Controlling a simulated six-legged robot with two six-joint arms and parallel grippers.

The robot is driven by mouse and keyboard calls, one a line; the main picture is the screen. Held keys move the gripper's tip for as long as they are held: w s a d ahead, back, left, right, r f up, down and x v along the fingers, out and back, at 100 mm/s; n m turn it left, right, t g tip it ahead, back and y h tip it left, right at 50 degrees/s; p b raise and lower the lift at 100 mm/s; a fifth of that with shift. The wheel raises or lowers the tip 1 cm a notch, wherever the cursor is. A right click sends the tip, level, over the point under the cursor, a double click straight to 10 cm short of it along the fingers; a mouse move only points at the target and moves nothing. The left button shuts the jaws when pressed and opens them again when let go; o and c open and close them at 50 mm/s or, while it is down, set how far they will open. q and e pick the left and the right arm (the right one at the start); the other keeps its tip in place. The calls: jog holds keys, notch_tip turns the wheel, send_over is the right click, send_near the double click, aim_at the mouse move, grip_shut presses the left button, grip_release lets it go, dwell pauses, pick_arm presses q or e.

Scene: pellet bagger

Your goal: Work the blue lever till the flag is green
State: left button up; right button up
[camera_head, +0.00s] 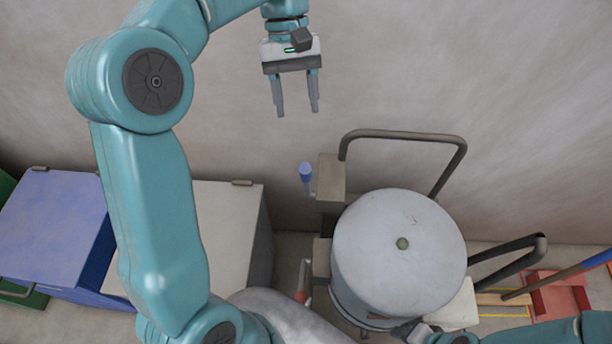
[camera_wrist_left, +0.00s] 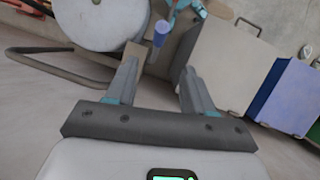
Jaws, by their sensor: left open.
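The blue lever (camera_head: 305,173) has a blue grip on a thin grey shaft and stands beside a beige box on the left of the pale round drum (camera_head: 400,250). My left gripper (camera_head: 296,108) is open and empty, above the lever in the head view and apart from it. In the left wrist view the blue grip (camera_wrist_left: 161,33) shows beyond my open fingers (camera_wrist_left: 158,72), roughly between them. A small red part (camera_head: 302,296) shows low left of the drum; I cannot tell whether it is the flag. My right gripper (camera_head: 412,332) is partly cut off at the bottom edge.
A dark bent rail (camera_head: 405,135) rises behind the drum. A grey cabinet (camera_head: 235,215) and a blue bin (camera_head: 50,230) stand to the left. A red tray (camera_head: 560,295) lies at the right. The wall area around my left gripper is bare.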

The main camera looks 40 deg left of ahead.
aim_at(305, 180)
pick_arm(q)
jog(key=x, duration=1.5)
jog(key=shift+s+f, duration=0.15)
jog(key=shift+f, duration=0.05)
jog(key=shift+d+f, duration=0.1)
jog(key=shift+f, duration=0.1)
grip_shut()
